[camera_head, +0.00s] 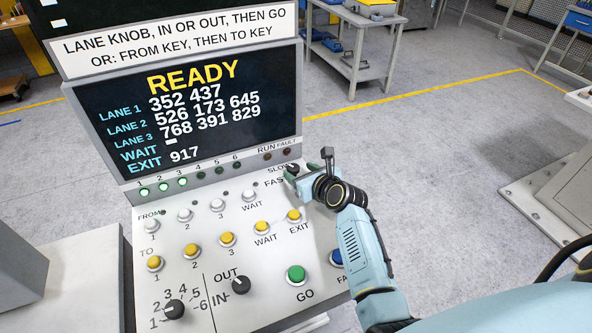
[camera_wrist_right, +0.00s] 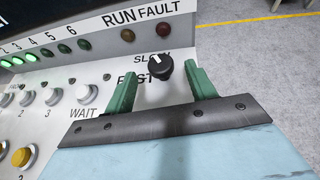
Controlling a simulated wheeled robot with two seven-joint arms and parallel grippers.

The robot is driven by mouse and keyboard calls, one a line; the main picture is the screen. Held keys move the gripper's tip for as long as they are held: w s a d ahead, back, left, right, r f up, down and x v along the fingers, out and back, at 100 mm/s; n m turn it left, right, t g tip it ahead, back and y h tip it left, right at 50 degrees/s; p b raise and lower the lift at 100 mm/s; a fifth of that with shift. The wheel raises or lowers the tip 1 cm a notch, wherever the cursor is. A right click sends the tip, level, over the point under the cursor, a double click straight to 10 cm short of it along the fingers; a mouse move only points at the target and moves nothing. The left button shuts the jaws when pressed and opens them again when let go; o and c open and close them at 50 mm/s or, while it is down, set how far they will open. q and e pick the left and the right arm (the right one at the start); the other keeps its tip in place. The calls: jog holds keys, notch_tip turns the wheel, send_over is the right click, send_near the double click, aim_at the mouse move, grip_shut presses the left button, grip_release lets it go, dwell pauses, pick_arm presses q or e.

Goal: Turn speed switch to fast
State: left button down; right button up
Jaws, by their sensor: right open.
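The speed switch is a small black knob (camera_wrist_right: 160,67) with a white pointer mark, in the upper middle of the right wrist view. Its mark points up towards the SLOW label. The FAST label below is partly covered by a finger. My right gripper (camera_wrist_right: 162,76) is open, its two green fingers on either side of the knob, with gaps showing. In the head view the right gripper (camera_head: 303,182) is at the panel's right edge, by the switch (camera_head: 292,169), which it partly hides. My left gripper is not in view.
The sloped panel (camera_head: 215,262) holds white and yellow buttons, a green GO button (camera_head: 296,274), a blue button (camera_head: 337,257) and two more black knobs (camera_head: 174,309). The screen (camera_head: 190,110) behind reads READY. RUN and FAULT lamps (camera_wrist_right: 127,35) sit above the switch. Floor right of the panel is free.

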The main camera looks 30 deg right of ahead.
aim_at(295, 168)
jog(key=shift+x, duration=1.15)
jog(key=shift+w+f, duration=0.1)
jog(key=shift+w, duration=0.35)
jog(key=c, duration=1)
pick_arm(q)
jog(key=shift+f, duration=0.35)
pick_arm(e)
jog(key=shift+f, duration=0.1)
